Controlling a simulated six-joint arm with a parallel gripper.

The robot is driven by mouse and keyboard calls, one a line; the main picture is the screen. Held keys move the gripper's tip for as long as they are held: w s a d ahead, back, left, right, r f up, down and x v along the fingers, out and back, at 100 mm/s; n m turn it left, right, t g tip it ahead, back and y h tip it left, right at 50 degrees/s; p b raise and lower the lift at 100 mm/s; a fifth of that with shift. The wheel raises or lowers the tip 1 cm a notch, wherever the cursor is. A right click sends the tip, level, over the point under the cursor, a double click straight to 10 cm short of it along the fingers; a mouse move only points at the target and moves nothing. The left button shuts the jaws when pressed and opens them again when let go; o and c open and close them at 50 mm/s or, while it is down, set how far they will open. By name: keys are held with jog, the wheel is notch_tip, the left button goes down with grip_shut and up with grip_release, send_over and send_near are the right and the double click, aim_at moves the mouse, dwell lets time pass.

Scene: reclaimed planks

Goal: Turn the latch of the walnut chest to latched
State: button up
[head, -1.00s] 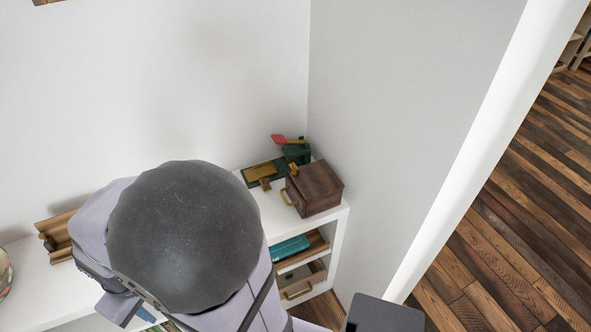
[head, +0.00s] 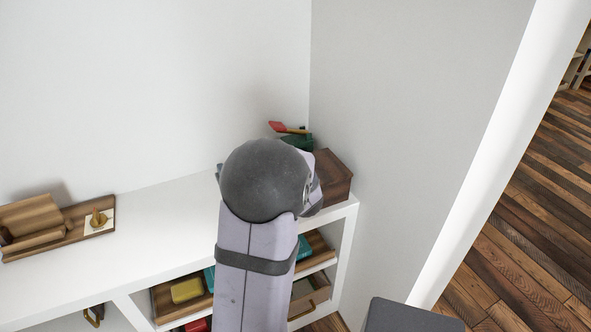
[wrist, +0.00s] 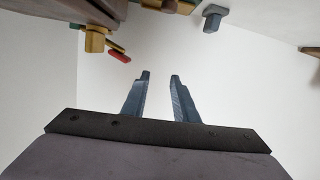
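The walnut chest (head: 335,175) stands at the right end of the white shelf top, by the corner wall. My arm covers its left part in the head view, so its latch and front handle are hidden there. In the wrist view my gripper (wrist: 160,75) is open, with a clear gap between the fingers and nothing in it. A brown wooden part at that view's upper left carries a brass block (wrist: 95,40). This may be the chest's latch, but I cannot be sure. It is apart from the fingers.
A dark green object (head: 297,142) with a red-tipped piece stands behind the chest. A wooden stand (head: 45,225) and a small brass piece on a white plate (head: 98,220) are at left. Shelf compartments below hold several items. The shelf top (head: 160,215) between is mostly clear.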

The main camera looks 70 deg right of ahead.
jog(key=shift+t+h, duration=0.7)
jog(key=s+b, duration=0.1)
jog(key=s, duration=0.2)
jog(key=s+d+f+b, duration=0.1)
jog(key=s, duration=0.3)
jog(key=s+d+f+b, duration=0.1)
jog(key=s+b, duration=0.1)
jog(key=s, duration=0.1)
jog(key=shift+s+f, duration=0.25)
jog(key=shift+s, duration=0.1)
jog(key=shift+s+a+f+m+b, duration=0.15)
jog(key=shift+s+f+m+b, duration=0.15)
jog(key=shift+s, duration=0.25)
jog(key=shift+x, duration=3.7)
grip_shut()
